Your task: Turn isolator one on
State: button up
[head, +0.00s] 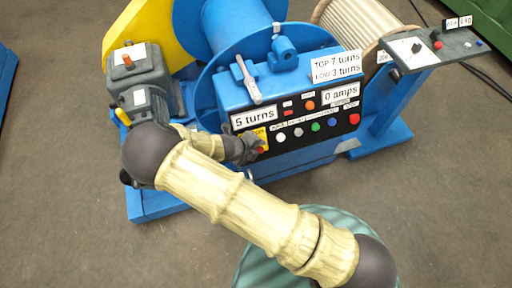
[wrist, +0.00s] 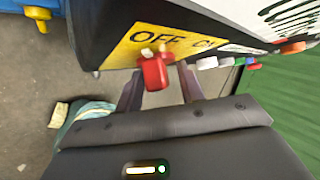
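A red isolator handle (wrist: 155,74) sits on a yellow plate (wrist: 130,46) marked OFF and, partly hidden, what looks like ON. The handle points down toward my gripper, its upper end near the OFF lettering. I read no isolator number. In the head view the yellow plate (head: 262,132) is at the lower left of the blue control box, with the red handle (head: 261,150) below it. My gripper (wrist: 161,88) is open, its two dark fingers on either side of the handle, with gaps visible. In the head view my gripper (head: 256,146) partly covers the plate.
The control panel (head: 300,133) carries several coloured buttons right of the plate, and signs reading 5 turns and 0 amps. A lever (head: 249,82) stands above. A grey motor (head: 138,75) is left of the box. A side console (head: 430,47) stands at right. Floor in front is open.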

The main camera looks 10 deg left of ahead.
grip_shut()
